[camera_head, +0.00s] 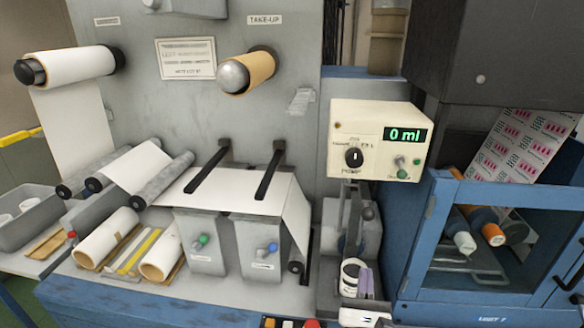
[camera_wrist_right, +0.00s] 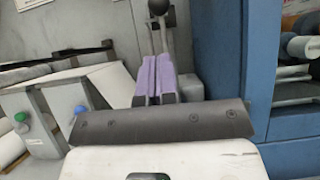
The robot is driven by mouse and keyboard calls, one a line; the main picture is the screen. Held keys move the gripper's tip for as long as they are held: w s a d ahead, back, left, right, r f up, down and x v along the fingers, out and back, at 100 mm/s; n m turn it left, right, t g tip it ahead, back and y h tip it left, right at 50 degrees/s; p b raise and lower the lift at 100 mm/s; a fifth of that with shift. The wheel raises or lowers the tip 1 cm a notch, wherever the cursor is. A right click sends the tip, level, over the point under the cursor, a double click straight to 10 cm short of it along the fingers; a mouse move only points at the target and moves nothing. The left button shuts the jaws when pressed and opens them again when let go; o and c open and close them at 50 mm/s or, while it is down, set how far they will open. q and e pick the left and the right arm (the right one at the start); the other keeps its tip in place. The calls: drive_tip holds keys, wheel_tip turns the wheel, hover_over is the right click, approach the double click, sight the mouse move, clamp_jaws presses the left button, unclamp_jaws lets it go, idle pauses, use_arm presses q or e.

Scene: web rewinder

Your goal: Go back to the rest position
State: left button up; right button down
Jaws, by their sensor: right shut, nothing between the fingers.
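My right gripper (camera_head: 365,276) shows at the lower middle of the head view, with purple fingers and a white body below them. The fingers are shut with nothing between them. They appear just right of a small white cup (camera_head: 349,274) under the pump; whether they touch it I cannot tell. In the right wrist view the purple fingers (camera_wrist_right: 156,62) lie side by side, pointing at a grey post with a dark round knob (camera_wrist_right: 158,7). My left gripper is in neither view.
A cream pump box (camera_head: 376,140) reading "0 ml" stands above the cup. A blue frame cabinet (camera_head: 412,255) is close on the right. The web rewinder with its white web (camera_head: 235,190) and rollers fills the left. Paper rolls (camera_head: 107,238) lie at the front left.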

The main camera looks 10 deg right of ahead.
drive_tip(key=s+a+f+n+g+y, duration=0.15)
drive_tip(key=a+n+g+y, duration=0.55)
drive_tip(key=n, duration=1.1)
drive_tip(key=s+a+f+n+g+y, duration=0.1)
drive_tip(key=a+f+n+g+y, duration=0.2)
drive_tip(key=n+y, duration=1.05)
drive_tip(key=s+d+f+n+g+h, duration=0.35)
drive_tip(key=s+f, duration=0.45)
drive_tip(key=s, duration=0.3)
drive_tip(key=s+d+f+n+g+h, duration=0.4)
drive_tip(key=s+f, duration=0.4)
drive_tip(key=s, duration=0.4)
drive_tip(key=s+d+f+n+g+h, duration=0.2)
drive_tip(key=s+d+f+g+h, duration=0.15)
drive_tip(key=s+f+h, duration=0.55)
wheel_tip(320, 180, up, 35)
drive_tip(key=s+y+p, duration=0.1)
drive_tip(key=y+p, duration=0.2)
drive_tip(key=p, duration=3)
drive_tip(key=shift+r+t, duration=0.2)
drive_tip(key=shift+t, duration=0.2)
